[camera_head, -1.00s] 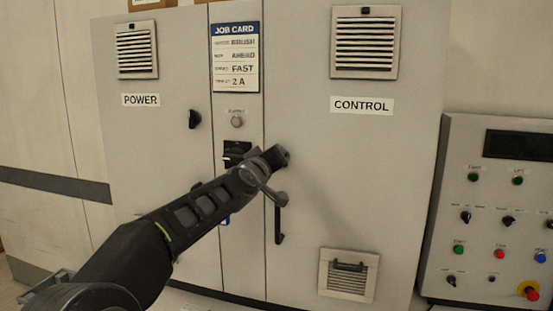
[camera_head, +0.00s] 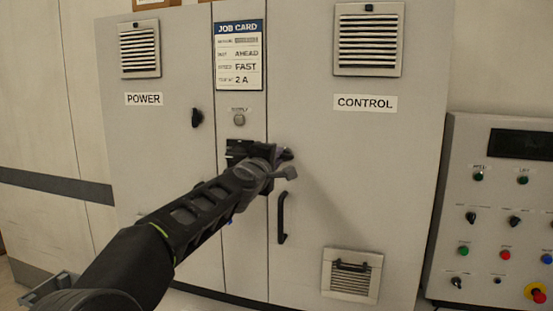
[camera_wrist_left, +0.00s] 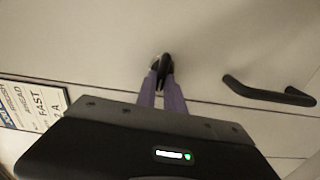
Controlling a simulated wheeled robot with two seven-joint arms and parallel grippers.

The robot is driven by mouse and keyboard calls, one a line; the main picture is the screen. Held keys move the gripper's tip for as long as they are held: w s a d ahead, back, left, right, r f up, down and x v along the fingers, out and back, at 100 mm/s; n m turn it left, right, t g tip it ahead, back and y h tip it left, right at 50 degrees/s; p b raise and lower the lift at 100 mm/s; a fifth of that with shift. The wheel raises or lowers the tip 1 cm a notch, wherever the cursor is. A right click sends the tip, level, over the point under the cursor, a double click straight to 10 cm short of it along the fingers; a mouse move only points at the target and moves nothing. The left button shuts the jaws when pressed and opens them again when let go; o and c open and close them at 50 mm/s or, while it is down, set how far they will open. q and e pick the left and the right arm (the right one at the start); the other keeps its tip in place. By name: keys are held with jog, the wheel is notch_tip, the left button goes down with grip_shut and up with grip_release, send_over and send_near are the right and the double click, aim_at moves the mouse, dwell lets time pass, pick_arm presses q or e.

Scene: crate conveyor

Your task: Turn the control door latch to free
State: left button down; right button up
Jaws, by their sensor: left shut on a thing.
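The control door (camera_head: 350,180) is a grey cabinet door with a CONTROL label, and it sits flush in the cabinet front. Its black latch (camera_wrist_left: 166,62) is between the purple fingertips of my left gripper (camera_wrist_left: 161,82) in the left wrist view. In the head view the left gripper (camera_head: 280,155) is at the door's left edge, above the black door handle (camera_head: 281,217), and my wrist hides most of the latch. The left gripper is shut on the latch. The latch's exact angle is hard to tell. My right gripper is not in view.
The power door (camera_head: 150,170) with its own black latch (camera_head: 196,118) is on the left. A job card (camera_head: 239,60) is on the middle panel. A control console (camera_head: 490,240) with buttons, knobs and a red emergency stop (camera_head: 536,293) stands at the right.

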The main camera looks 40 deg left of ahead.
pick_arm(q)
jog(key=shift+f+n, duration=0.1)
jog(key=shift+n, duration=0.3)
jog(key=c, duration=1.4)
grip_release()
jog(key=shift+c, duration=0.2)
jog(key=v, duration=0.7)
jog(key=shift+s+d+b, duration=0.15)
jog(key=shift+s+b, duration=0.15)
jog(key=shift+s, duration=0.1)
